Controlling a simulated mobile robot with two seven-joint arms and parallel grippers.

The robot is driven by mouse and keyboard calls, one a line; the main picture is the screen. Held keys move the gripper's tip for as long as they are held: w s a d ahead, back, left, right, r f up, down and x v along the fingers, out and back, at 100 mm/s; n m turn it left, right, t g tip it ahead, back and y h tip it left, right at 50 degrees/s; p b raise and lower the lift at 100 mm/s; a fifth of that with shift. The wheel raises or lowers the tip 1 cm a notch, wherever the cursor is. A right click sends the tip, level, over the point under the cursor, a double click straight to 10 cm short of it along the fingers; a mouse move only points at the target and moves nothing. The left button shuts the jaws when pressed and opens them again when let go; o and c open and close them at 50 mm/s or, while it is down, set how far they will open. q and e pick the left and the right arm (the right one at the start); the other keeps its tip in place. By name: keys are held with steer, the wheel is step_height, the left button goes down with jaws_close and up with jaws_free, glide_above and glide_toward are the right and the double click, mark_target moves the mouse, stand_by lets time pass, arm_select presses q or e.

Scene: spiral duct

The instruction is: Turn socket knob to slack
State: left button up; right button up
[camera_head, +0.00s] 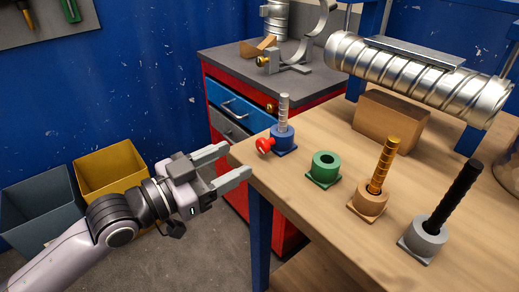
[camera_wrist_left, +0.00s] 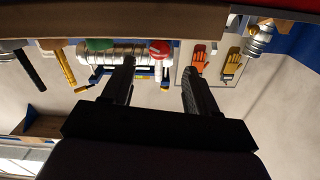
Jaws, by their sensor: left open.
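The blue socket (camera_head: 285,141) stands near the left end of the workbench with a silver ribbed rod (camera_head: 283,110) upright in it. Its red knob (camera_head: 264,146) sticks out to the left side. My left gripper (camera_head: 234,161) is open and empty, off the bench's left corner, its two fingers pointing right toward the knob but apart from it. In the left wrist view, which looks upside down, the red knob (camera_wrist_left: 160,48) appears between and beyond the two fingertips (camera_wrist_left: 158,66). The knob's exact angle is too small to tell. My right gripper is not in view.
A green socket (camera_head: 324,171) without a rod, a tan socket (camera_head: 368,199) with a gold rod and a grey socket (camera_head: 424,240) with a black rod stand along the bench. A spiral duct (camera_head: 410,75) lies behind. A red cabinet (camera_head: 232,125) and bins (camera_head: 108,167) stand left.

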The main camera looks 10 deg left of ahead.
mark_target(260, 147)
arm_select(q)
steer(key=shift+x, duration=3.1)
steer(key=c, duration=1.1)
